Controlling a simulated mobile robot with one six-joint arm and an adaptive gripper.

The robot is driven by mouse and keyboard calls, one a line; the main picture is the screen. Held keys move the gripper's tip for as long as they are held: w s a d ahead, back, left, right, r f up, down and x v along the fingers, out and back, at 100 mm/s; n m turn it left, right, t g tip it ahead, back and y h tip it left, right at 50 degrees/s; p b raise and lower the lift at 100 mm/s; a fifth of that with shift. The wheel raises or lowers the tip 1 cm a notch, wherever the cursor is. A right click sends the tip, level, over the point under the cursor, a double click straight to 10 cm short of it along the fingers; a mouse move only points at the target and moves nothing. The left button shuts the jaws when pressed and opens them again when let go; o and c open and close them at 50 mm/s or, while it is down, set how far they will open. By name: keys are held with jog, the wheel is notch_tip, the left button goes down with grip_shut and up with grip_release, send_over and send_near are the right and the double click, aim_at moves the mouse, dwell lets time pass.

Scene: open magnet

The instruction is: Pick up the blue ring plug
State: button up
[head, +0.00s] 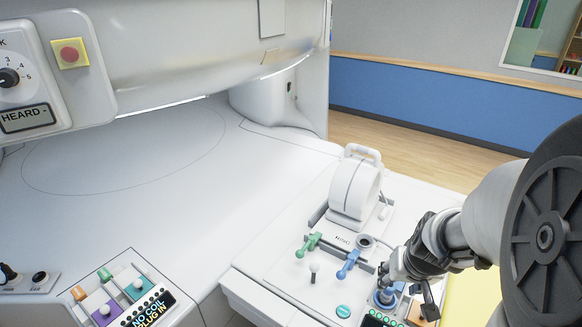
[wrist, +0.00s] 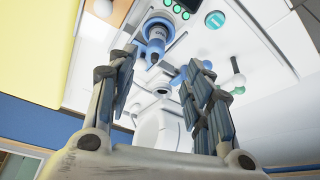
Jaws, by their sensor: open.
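The blue ring plug (head: 383,298) sits upright at the front right of the white panel, partly hidden under my gripper (head: 388,276). It also shows in the wrist view (wrist: 156,32) as a blue round body with a ring, near the top. My gripper in the wrist view (wrist: 162,64) is open, its two fingers apart with nothing held between them. The plug appears just beyond the fingertips, in line with the gap. I cannot tell whether a finger touches it.
A blue lever (head: 348,263) and a green lever (head: 307,245) stand left of my gripper. A white coil (head: 355,190) stands behind them. A display with green buttons (head: 378,320) is just in front of the plug. The wide white bed surface (head: 120,160) at left is clear.

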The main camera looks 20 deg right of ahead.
aim_at(390, 287)
jog(key=b+x, duration=0.2)
jog(key=x, duration=0.5)
jog(key=shift+r, duration=0.1)
jog(key=shift+d+b+x, duration=0.2)
jog(key=shift+b+x, duration=0.65)
jog(key=shift+x, duration=0.65)
jog(key=shift+d+b+x, duration=0.2)
jog(key=shift+b+x, duration=0.65)
jog(key=shift+x, duration=0.65)
jog(key=shift+w+r, duration=0.15)
jog(key=shift+r, duration=0.05)
grip_shut()
